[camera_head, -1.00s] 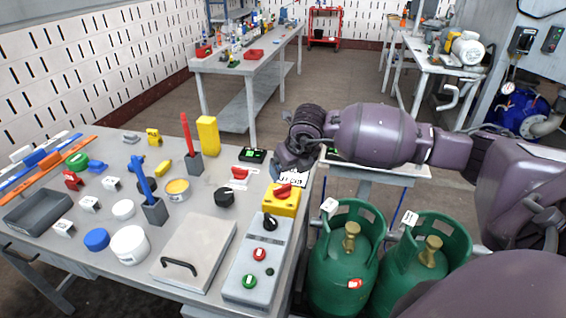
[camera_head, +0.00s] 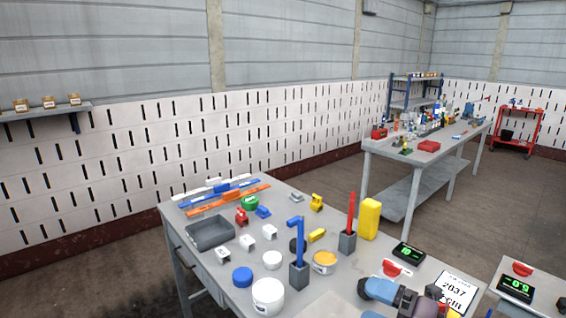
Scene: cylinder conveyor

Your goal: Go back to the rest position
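A purple-grey and blue part of my arm (camera_head: 405,299) shows at the bottom edge, over the front right of the near table (camera_head: 215,290). I cannot make out gripper fingers on it. My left gripper is not in view. A white card with printed numbers (camera_head: 457,289) shows beside the arm part. A black device with a green display (camera_head: 409,252) and a red-handled piece (camera_head: 391,269) lie just behind it.
A second table (camera_head: 380,149) stands behind. Floor is clear between it and the wall.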

